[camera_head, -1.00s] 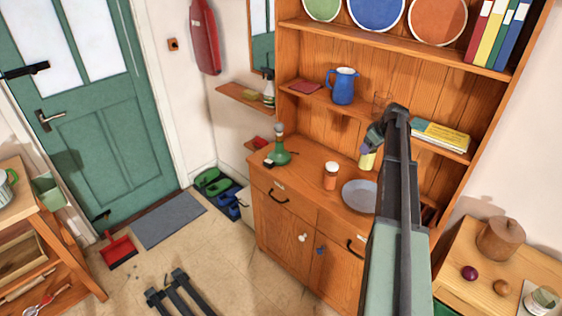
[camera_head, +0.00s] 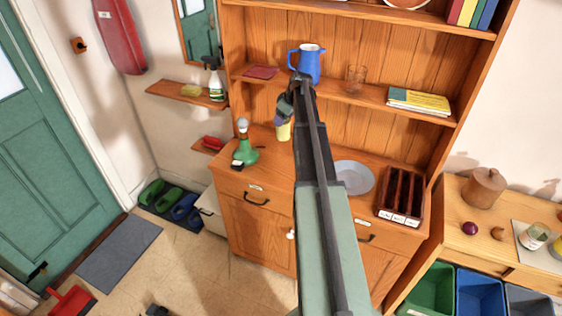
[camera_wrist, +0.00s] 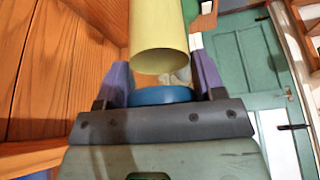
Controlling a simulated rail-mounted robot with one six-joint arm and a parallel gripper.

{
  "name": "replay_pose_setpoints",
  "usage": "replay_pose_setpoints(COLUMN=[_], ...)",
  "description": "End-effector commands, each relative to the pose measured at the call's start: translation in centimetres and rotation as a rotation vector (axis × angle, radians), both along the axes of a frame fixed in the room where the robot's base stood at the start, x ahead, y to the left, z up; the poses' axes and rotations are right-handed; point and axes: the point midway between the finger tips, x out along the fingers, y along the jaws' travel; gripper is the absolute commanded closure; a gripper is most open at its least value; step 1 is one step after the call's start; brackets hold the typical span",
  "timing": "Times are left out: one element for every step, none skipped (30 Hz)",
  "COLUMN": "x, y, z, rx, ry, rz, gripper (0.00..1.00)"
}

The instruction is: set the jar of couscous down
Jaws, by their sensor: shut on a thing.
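The jar of couscous (camera_head: 284,131) shows as a small pale yellow cylinder below my gripper (camera_head: 284,114) in the head view. In the wrist view, its yellow fill (camera_wrist: 158,28) runs up out of the picture, and its round blue lid (camera_wrist: 160,95) is between the two purple fingers. My gripper (camera_wrist: 158,85) is shut on the jar near the lid. The jar is over the back part of the wooden dresser counter (camera_head: 270,165). I cannot tell whether its base touches the counter.
A green lamp-like thing (camera_head: 245,154) stands left of the jar. A grey plate (camera_head: 354,177) and a dark divided tray (camera_head: 402,195) are to the right. A shelf above holds a blue jug (camera_head: 307,63) and a glass (camera_head: 355,79). My arm hides the middle of the counter.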

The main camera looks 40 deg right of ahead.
Motion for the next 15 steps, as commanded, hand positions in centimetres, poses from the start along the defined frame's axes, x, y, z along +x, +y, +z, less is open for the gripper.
replay_pose_setpoints(x=[0.0, 0.0, 0.0, 0.0, 0.0, 0.0, 0.0, 0.0, 0.0, 0.0, 0.0, 0.0, 0.0, 0.0, 0.0], y=[0.0, 0.0, 0.0, 0.0, 0.0, 0.0, 0.0, 0.0, 0.0, 0.0, 0.0, 0.0, 0.0, 0.0, 0.0], z=[-3.6, -4.6, -6.0, -6.9, -7.9, -9.2, -10.1, -10.9, -11.7, -12.1, -12.4, -12.5, -12.4, -12.3, -12.1], rx=[0.0, 0.0, 0.0, 0.0, 0.0, 0.0, 0.0, 0.0, 0.0, 0.0, 0.0, 0.0, 0.0, 0.0, 0.0], ry=[0.0, 0.0, 0.0, 0.0, 0.0, 0.0, 0.0, 0.0, 0.0, 0.0, 0.0, 0.0, 0.0, 0.0, 0.0], rz=[0.0, 0.0, 0.0, 0.0, 0.0, 0.0, 0.0, 0.0, 0.0, 0.0, 0.0, 0.0, 0.0, 0.0, 0.0], gripper=[0.74, 0.74, 0.74, 0.74, 0.74, 0.74, 0.74, 0.74, 0.74, 0.74, 0.74, 0.74, 0.74, 0.74, 0.74])
